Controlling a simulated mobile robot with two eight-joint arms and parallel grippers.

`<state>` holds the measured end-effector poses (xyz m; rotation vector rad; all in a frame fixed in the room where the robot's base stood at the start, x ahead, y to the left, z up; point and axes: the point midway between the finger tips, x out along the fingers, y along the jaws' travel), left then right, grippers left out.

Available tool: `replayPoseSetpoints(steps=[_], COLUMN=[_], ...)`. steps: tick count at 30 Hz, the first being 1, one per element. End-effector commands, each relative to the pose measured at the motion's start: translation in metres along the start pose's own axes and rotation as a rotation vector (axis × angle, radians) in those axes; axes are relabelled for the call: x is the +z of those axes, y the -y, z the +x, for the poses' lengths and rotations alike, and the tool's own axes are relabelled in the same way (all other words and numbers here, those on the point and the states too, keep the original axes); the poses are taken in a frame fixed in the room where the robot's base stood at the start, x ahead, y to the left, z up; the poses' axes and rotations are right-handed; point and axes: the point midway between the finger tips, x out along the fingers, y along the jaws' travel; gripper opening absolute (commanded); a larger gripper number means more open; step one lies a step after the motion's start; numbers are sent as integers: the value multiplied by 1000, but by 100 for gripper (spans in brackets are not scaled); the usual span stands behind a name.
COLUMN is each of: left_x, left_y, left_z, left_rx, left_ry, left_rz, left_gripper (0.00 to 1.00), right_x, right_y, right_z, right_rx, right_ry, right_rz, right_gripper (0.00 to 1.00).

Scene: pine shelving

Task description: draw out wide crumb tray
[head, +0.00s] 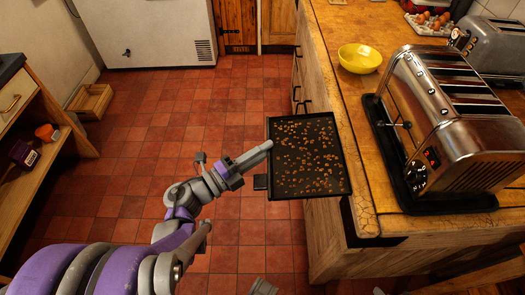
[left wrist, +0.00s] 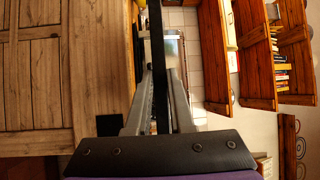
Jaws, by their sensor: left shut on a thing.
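The wide crumb tray (head: 310,180) is a flat black square with a raised rim, scattered with brown crumbs. It is clear of the toaster (head: 440,110) and hangs over the floor beside the counter's left edge. My left gripper (head: 268,147) is shut on the tray's left edge. In the left wrist view the tray shows edge-on as a dark upright strip (left wrist: 157,40) between the fingers (left wrist: 160,95). Only grey bits, possibly of my right arm, show at the head view's bottom edge.
The metal toaster stands on a black mat (head: 440,204) on the wooden counter (head: 375,215). A yellow bowl (head: 360,58), a second toaster (head: 497,48) and eggs (head: 432,20) are farther back. The tiled floor left of the tray is open. A shelf unit (head: 35,180) stands at far left.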

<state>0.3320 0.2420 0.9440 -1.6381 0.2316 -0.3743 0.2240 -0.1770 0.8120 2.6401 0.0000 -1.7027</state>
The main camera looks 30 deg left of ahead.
Motion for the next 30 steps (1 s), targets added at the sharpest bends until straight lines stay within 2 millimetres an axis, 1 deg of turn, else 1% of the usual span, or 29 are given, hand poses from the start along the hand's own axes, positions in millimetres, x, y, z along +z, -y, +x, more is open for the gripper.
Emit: replayPoseSetpoints(steps=[1,13,25,28,30], left_x=[0,-2,-1,3,8], left_y=[5,24,25,24,22], left_z=[0,3,4,12,24], left_rx=[-1,-1,-1,-7,-14], left_ry=[0,0,0,2,5], left_rz=[0,-1,-1,1,4], left_gripper=[0,0,0,0,0], right_x=[-2,-11,-12,-12,-12], right_y=[0,0,0,0,0], right_z=[-4,-21,-22,-22,-22], right_rx=[0,0,0,0,0], right_ry=[-1,-7,-8,-8,-8], right_rz=[0,0,0,0,0], right_gripper=[64,64,64,64,64])
